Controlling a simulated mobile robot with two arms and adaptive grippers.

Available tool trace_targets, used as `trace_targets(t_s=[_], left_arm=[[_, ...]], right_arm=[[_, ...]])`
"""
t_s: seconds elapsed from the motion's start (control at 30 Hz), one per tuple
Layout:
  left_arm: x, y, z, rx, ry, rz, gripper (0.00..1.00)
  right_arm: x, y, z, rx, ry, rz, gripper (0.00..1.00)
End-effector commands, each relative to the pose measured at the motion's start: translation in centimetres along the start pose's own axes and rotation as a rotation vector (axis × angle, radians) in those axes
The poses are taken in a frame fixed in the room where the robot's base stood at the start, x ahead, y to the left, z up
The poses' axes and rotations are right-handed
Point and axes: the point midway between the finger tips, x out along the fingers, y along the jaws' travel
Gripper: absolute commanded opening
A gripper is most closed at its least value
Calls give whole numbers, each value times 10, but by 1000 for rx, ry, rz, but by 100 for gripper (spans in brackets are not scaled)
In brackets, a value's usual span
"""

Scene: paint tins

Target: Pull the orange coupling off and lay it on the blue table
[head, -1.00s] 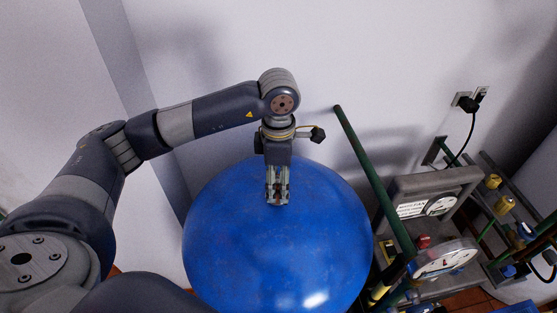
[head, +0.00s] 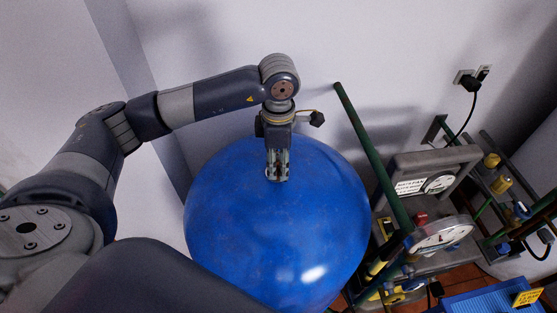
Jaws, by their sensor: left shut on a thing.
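The blue table (head: 250,235) is round and stands in the middle of the head view, its top bare. My left gripper (head: 277,176) points down over the far part of this table. It is shut on a small reddish-brown piece (head: 277,168), which seems to be the orange coupling. The fingers hide most of the piece. I cannot tell whether it touches the tabletop. My right gripper is not in view.
A green pole (head: 365,145) slants close by the table's right side. Beyond it stands a grey rack with a round gauge (head: 442,235) and several yellow fittings. A blue tray (head: 480,303) is at the lower right. The table's near half is free.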

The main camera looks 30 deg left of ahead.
Motion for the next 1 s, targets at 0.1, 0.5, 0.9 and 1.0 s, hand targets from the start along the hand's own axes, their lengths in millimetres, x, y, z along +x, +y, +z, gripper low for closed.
trace_targets(t_s=[0.1,0.5,0.9,1.0], left_arm=[[-2,0,0,0,-1,1,8],[-19,1,0,-1,-3,3,8],[-34,1,0,-1,-1,1,8],[-38,1,0,-1,-1,1,8]], right_arm=[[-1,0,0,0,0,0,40],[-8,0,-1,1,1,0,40],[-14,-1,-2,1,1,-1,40],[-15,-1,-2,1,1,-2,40]])
